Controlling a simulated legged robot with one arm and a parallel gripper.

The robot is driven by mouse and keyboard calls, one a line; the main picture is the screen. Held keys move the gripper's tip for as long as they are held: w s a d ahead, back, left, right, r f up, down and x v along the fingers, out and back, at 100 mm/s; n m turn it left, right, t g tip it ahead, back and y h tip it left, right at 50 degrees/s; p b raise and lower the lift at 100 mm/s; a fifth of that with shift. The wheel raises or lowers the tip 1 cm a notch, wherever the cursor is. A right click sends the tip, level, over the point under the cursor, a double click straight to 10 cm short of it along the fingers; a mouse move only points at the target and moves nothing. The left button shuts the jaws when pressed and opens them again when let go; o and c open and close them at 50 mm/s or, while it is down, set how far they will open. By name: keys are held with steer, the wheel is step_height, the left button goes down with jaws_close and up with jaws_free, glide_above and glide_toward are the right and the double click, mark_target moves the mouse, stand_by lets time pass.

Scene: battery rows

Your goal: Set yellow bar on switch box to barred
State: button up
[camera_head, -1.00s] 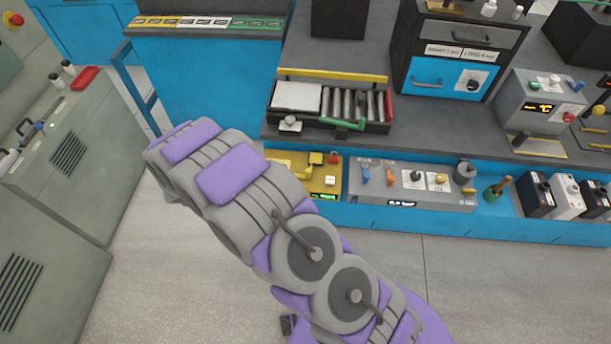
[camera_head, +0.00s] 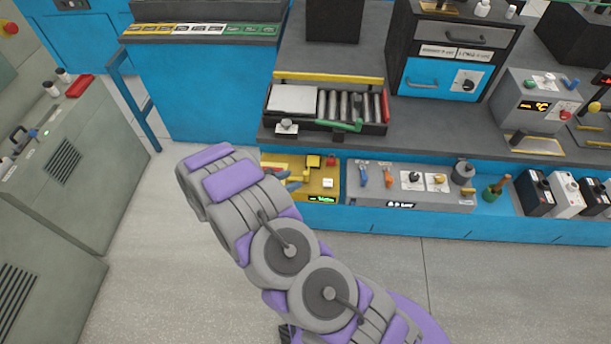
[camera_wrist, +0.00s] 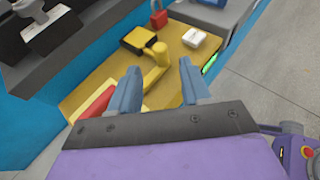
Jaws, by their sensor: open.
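The yellow switch box (camera_head: 328,184) sits on the low blue ledge under the counter. In the wrist view its yellow top (camera_wrist: 105,75) carries a yellow bar (camera_wrist: 154,72) with a rounded end, a yellow block (camera_wrist: 138,40), a red padlock (camera_wrist: 158,18), a white button (camera_wrist: 194,38) and a green display (camera_wrist: 209,62). A red piece (camera_wrist: 93,103) lies at the left. My gripper (camera_wrist: 160,76) is open over the box. The bar appears between its two blue-grey fingers, and contact cannot be told. In the head view my arm partly hides the box's left side.
A grey panel (camera_head: 420,197) with blue and orange levers stands right of the box. Above is a counter with a roller tray (camera_head: 384,130) and a green handle (camera_head: 345,126). A grey cabinet (camera_head: 100,170) stands left. The floor in front is clear.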

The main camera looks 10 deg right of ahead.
mark_target(305, 172)
steer(key=b+x, duration=0.1)
steer(key=x, duration=0.6)
steer(key=shift+w+d+f, duration=0.1)
steer(key=shift+w+d, duration=0.05)
steer(key=shift+d, duration=0.1)
jaws_close()
steer(key=shift+a, duration=0.1)
